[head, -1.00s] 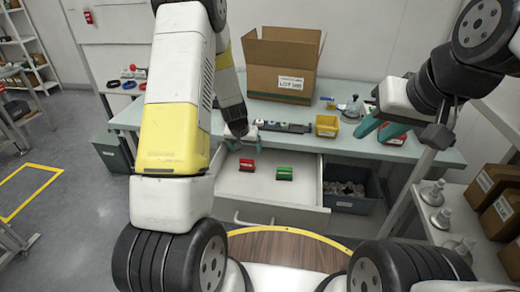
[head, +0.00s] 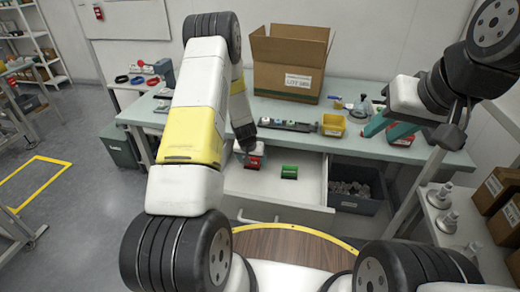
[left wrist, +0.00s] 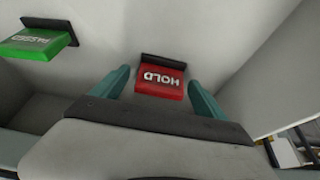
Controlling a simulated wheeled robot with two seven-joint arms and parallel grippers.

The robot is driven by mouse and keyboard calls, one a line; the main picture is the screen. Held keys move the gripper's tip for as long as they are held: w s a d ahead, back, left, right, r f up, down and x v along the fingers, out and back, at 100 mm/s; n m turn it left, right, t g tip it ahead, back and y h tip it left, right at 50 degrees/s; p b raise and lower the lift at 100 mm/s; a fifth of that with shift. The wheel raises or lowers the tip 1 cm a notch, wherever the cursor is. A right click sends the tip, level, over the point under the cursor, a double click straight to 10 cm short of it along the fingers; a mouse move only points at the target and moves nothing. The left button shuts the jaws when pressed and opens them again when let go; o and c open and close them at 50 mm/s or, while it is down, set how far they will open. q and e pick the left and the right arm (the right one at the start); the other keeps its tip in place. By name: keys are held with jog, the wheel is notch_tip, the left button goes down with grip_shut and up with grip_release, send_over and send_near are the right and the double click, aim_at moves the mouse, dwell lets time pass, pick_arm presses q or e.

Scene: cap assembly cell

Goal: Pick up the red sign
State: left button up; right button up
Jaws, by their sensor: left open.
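The red sign (head: 254,162) lies in the open white drawer.
A green sign (head: 289,172) is in the drawer (head: 312,190), right of the red one. A large cardboard box (head: 280,70) and a yellow bin (head: 333,125) stand on the bench. A dark crate (head: 368,203) with grey parts stands right of the drawer.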

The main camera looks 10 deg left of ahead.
pick_arm(q)
jog(key=shift+c, duration=0.4)
jog(key=c, duration=1.4)
jog(key=shift+r, duration=0.1)
